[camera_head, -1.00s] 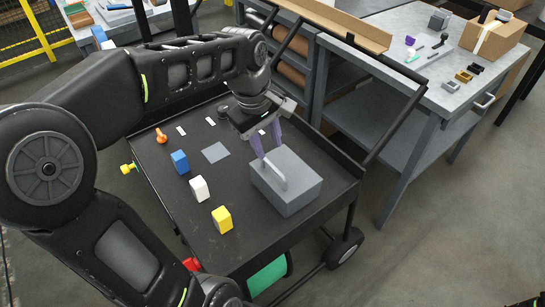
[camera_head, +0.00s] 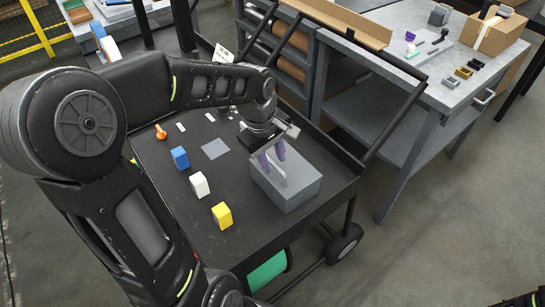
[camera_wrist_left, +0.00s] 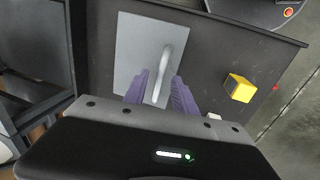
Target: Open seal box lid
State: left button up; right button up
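The seal box (camera_head: 289,182) is a grey box with a light grey bar handle (camera_head: 275,172) on its lid, standing at the right of the black cart top. The lid looks closed. In the left wrist view the lid (camera_wrist_left: 133,55) and the handle (camera_wrist_left: 164,72) show from above. My left gripper (camera_head: 272,160) is over the box, with its purple fingers pointing down at the handle. In the left wrist view its fingers (camera_wrist_left: 158,92) are apart, one on each side of the handle's near end. Contact cannot be made out. My right gripper is not in view.
On the cart stand a blue block (camera_head: 180,158), a white block (camera_head: 199,184) and a yellow block (camera_head: 222,215), left of the box. An orange object (camera_head: 161,132) lies farther back. A grey workbench (camera_head: 440,85) with small parts stands at the back right.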

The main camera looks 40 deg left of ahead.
pick_arm(q)
jog(key=shift+c, duration=0.5)
grip_shut()
dwell(0.8)
